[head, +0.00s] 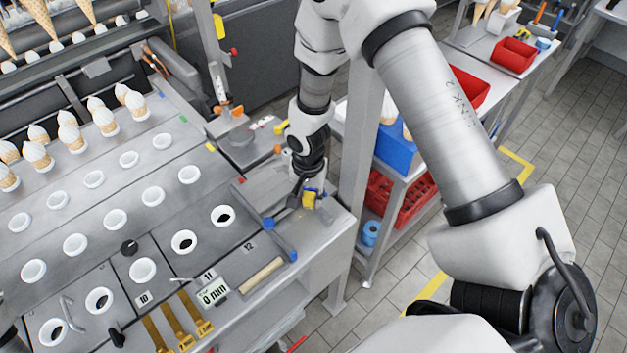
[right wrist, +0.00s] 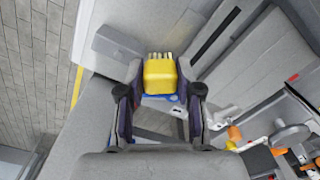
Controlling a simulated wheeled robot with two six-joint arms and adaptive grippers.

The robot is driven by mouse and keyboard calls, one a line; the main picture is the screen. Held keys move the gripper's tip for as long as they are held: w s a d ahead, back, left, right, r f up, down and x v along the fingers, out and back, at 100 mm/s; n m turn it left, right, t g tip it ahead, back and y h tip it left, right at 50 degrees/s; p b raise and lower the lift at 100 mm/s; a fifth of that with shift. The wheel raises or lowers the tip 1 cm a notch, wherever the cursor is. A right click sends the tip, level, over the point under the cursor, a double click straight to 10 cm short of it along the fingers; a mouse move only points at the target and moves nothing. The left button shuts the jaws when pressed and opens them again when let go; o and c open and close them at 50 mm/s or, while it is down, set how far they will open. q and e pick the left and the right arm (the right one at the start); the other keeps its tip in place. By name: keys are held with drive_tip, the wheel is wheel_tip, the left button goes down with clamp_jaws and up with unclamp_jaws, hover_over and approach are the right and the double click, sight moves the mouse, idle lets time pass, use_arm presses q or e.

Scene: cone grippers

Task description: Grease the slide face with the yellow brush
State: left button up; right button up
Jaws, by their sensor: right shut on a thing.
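The yellow brush (head: 309,199) is held in my right gripper (head: 308,192) at the right end of the steel machine. In the right wrist view, the brush's yellow body (right wrist: 159,76) sits between the two dark fingers of my right gripper (right wrist: 160,100), which are shut on it. Its pale bristles point away from the gripper, and a blue part shows beneath the yellow. Grey metal surfaces (right wrist: 215,85) lie around the brush; I cannot tell which one is the slide face or whether the bristles touch it.
White cups and cones fill the left. A shelf with red crates (head: 395,200) stands behind.

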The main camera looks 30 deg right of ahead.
drive_tip(key=shift+s+a+r+p, duration=0.1)
drive_tip(key=shift+s+a+p, duration=0.2)
drive_tip(key=shift+a+p, duration=0.4)
drive_tip(key=shift+a, duration=0.05)
drive_tip(key=shift+w+a, duration=0.15)
drive_tip(key=shift+a, duration=0.4)
drive_tip(key=a+p, duration=0.1)
drive_tip(key=p, duration=0.3)
drive_tip(key=shift+a+r, duration=0.1)
drive_tip(key=shift+a, duration=0.05)
drive_tip(key=shift+a+f+b, duration=0.3)
drive_tip(key=shift+a+b, duration=0.1)
drive_tip(key=shift+b, duration=0.1)
drive_tip(key=shift+a, duration=0.55)
use_arm(q)
drive_tip(key=r, duration=0.4)
drive_tip(key=shift+w+a+r, duration=0.1)
drive_tip(key=shift+a+r, duration=0.25)
drive_tip(key=shift+r, duration=0.05)
use_arm(e)
drive_tip(key=shift+d+r, duration=0.1)
